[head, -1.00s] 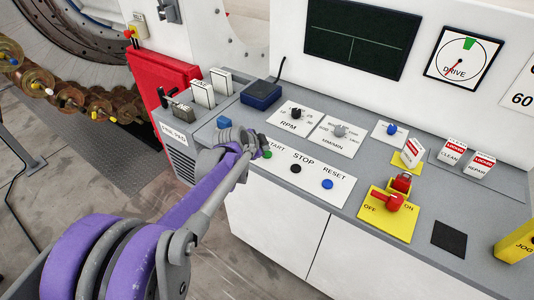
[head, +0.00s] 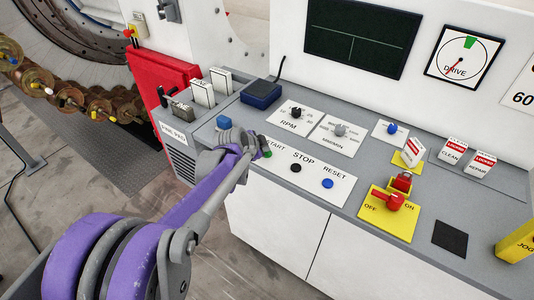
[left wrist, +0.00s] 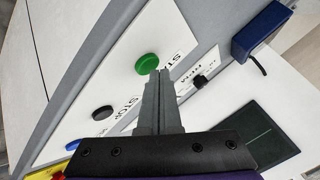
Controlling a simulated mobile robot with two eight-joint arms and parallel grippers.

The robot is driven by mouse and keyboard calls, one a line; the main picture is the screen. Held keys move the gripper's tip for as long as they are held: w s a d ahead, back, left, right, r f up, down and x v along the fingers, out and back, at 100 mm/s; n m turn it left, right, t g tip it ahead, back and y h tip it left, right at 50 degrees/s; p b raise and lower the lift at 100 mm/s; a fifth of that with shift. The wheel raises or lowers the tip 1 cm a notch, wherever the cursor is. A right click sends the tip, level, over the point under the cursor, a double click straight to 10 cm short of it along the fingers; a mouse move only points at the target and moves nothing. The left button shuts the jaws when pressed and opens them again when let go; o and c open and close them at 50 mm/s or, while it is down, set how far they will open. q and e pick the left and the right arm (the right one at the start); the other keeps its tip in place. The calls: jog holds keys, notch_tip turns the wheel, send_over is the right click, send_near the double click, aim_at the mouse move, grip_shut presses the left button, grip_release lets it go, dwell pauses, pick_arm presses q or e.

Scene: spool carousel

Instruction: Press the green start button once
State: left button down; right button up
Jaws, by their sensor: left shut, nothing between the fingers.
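The green start button (head: 267,154) sits on a white label plate marked START, STOP and RESET, and is partly hidden behind my left gripper in the head view. It shows clearly in the left wrist view (left wrist: 147,64), just beyond the fingertips. My left gripper (head: 262,148) is over the START end of the plate; it also shows in the left wrist view (left wrist: 163,74). Its fingers are together and empty, with the tips close beside the button. I cannot tell whether they touch it. My right gripper is not in view.
The black stop button (head: 295,168) and blue reset button (head: 327,183) sit to the right on the same plate. The RPM knob (head: 296,113) is behind. A dark blue box (head: 261,94) and a red switch (head: 389,200) on a yellow plate stand on the console.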

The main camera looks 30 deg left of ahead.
pick_arm(q)
jog(key=shift+f, duration=0.4)
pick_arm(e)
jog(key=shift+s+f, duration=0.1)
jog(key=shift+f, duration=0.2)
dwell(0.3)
pick_arm(q)
jog(key=shift+r, duration=0.1)
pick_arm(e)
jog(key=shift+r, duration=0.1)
pick_arm(q)
jog(key=shift+w+r+p, duration=0.1)
jog(key=shift+r+p, duration=0.2)
jog(key=shift+r, duration=0.45)
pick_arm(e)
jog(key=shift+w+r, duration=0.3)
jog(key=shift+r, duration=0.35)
pick_arm(q)
jog(key=shift+r+p, duration=0.3)
jog(key=shift+r, duration=0.3)
jog(key=shift+r+p, duration=1.05)
jog(key=shift+r, duration=0.9)
jog(key=shift+f, duration=0.1)
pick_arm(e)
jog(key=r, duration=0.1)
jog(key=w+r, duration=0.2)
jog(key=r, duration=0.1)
